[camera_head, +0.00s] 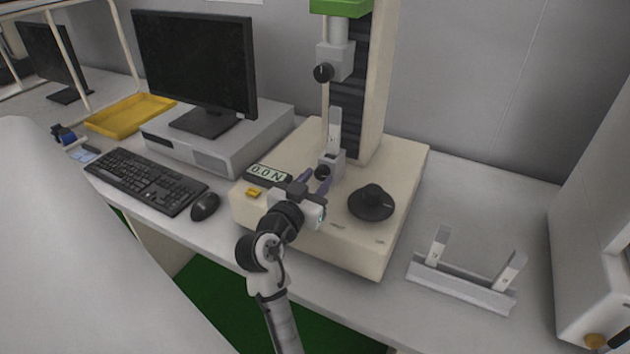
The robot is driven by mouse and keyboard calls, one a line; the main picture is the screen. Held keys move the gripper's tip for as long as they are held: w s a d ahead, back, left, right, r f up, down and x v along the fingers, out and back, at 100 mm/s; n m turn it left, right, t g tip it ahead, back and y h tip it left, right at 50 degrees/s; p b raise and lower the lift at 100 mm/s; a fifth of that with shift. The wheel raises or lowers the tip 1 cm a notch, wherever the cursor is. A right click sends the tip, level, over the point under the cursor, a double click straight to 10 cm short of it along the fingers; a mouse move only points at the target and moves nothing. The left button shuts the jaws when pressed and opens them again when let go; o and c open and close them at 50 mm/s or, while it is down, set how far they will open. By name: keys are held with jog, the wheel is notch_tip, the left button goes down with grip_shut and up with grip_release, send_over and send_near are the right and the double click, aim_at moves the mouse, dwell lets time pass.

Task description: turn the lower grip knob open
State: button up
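The lower grip (332,160) is a small grey block low on the testing machine, with a light strip (334,128) standing upright in it. Its dark round knob (322,172) faces me and is partly hidden by my gripper. My gripper (319,178) is just in front of this knob. Its two purplish fingers are apart, one on the left and one on the right of the knob. I cannot tell whether either finger touches it. The upper grip (338,62) hangs above, with its own black knob (323,73).
The machine base (300,232) carries a display (268,174) reading 0.0 N, a yellow button (253,193) and a black dial (371,203) close right of my gripper. A metal bracket (462,283) lies right. A mouse (205,206), keyboard (145,182) and monitor (198,62) stand left.

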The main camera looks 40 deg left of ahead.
jog(key=c, duration=0.5)
jog(key=shift+r+n+p, duration=0.1)
jog(key=shift+n+p, duration=0.35)
jog(key=shift+n, duration=0.75)
jog(key=shift+n+p, duration=0.35)
jog(key=shift+n, duration=0.75)
jog(key=o, duration=1)
jog(key=shift+c, duration=0.2)
